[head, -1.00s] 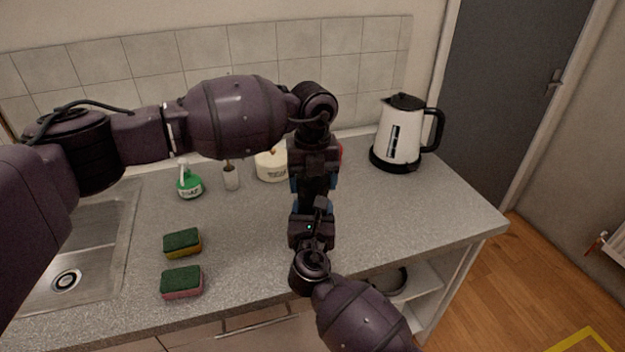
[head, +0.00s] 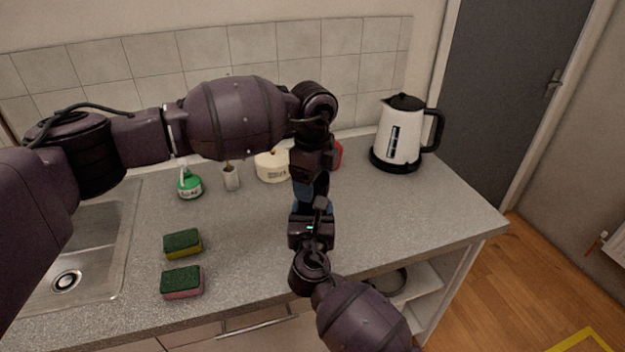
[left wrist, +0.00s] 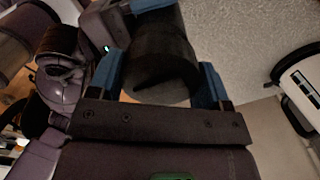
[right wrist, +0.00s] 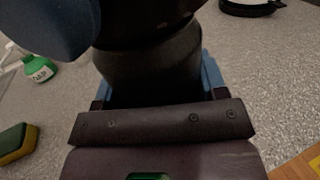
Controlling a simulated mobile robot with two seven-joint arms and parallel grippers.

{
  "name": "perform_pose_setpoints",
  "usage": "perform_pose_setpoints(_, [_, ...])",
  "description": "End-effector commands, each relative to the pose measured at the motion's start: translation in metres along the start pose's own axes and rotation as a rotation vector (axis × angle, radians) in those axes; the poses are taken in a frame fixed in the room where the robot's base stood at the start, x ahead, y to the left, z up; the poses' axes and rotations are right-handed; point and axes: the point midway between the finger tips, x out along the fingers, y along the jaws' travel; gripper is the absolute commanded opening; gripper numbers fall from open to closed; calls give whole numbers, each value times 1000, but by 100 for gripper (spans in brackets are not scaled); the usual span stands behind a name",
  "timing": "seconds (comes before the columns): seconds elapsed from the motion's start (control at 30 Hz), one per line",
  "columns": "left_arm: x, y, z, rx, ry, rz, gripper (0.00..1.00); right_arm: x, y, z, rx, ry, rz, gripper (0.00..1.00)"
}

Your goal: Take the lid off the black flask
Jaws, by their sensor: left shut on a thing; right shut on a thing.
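The black flask shows between my two grippers. In the left wrist view my left gripper (left wrist: 160,88) is shut on its dark lid (left wrist: 158,65), with a blue finger on each side. In the right wrist view the dark flask body (right wrist: 150,68) sits between the fingers of my right gripper (right wrist: 152,90), which is shut on it. In the head view my left gripper (head: 312,188) is just above my right gripper (head: 313,212). They hide most of the flask there. I cannot tell whether the lid is still seated on the body.
A white kettle (head: 399,135) stands at the back right. A green soap bottle (head: 190,184), a small glass (head: 231,178), a cream pot (head: 270,166) and a red item (head: 337,155) are behind. Two sponges (head: 182,244) (head: 182,282) lie near the sink (head: 112,240). The right counter (head: 420,215) is clear.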

Motion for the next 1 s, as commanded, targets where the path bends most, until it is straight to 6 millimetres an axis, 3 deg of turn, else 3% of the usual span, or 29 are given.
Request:
perform_pose_setpoints(0.43, [-1, 0, 0, 2, 0, 0, 43, 0, 0, -1, -1, 1, 0, 0])
perform_pose_setpoints(1.0, [-16, 0, 0, 3, -1, 0, 43, 0, 0, 0, -1, 1, 0, 0])
